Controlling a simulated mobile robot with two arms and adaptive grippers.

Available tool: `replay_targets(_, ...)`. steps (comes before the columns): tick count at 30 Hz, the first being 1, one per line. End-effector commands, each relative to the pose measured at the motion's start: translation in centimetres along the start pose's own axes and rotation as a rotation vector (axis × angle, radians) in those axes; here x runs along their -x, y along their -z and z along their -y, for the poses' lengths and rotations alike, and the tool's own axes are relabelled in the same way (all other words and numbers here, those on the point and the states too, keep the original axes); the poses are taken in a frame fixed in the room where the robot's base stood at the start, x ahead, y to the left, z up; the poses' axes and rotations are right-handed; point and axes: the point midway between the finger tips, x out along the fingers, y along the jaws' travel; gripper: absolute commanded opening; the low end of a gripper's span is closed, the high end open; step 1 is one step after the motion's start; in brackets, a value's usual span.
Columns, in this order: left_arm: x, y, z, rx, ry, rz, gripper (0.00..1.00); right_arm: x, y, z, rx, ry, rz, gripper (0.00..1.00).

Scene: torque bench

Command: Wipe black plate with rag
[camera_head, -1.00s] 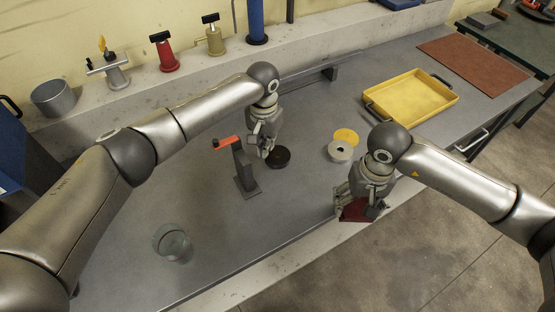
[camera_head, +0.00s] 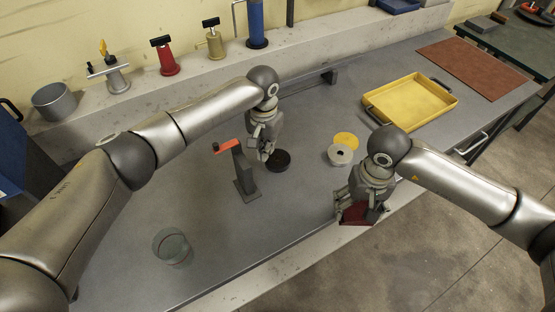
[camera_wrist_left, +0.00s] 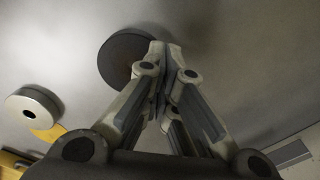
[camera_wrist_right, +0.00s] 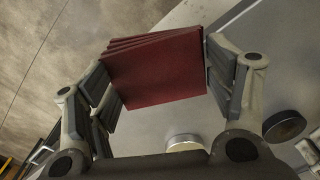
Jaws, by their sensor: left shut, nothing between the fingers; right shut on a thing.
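The black plate (camera_head: 278,160) is a small dark round disc on the grey bench; it also shows in the left wrist view (camera_wrist_left: 121,58). My left gripper (camera_head: 264,155) is shut and empty, close beside the plate and partly in front of it in the head view. In the left wrist view its fingertips overlap the plate's edge; I cannot tell whether they touch. The rag (camera_head: 357,214) is dark red and folded. My right gripper (camera_head: 360,212) is shut on it near the bench's front edge; the right wrist view shows the rag (camera_wrist_right: 155,70) between the fingers.
A grey metal ring (camera_head: 340,155) and a yellow disc (camera_head: 346,139) lie right of the plate. A stand with an orange top (camera_head: 243,172) is left of it. A glass cup (camera_head: 171,246) stands at front left. A yellow tray (camera_head: 412,102) is at back right.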

Motion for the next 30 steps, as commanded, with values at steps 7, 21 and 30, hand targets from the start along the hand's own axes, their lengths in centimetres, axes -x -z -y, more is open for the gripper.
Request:
replay_targets(7,0.0,0.0,0.0,0.0,0.0,0.0,0.0,0.0,0.0,0.0,0.0,0.0,0.0,0.56)
replay_targets(21,-0.8,0.0,0.0,0.0,0.0,0.0,0.0,-0.4,0.0,0.0,0.0,0.0,0.0,0.56)
replay_targets(30,-1.4,0.0,0.0,0.0,0.0,0.0,0.0,-0.7,0.0,0.0,0.0,0.0,0.0,0.56)
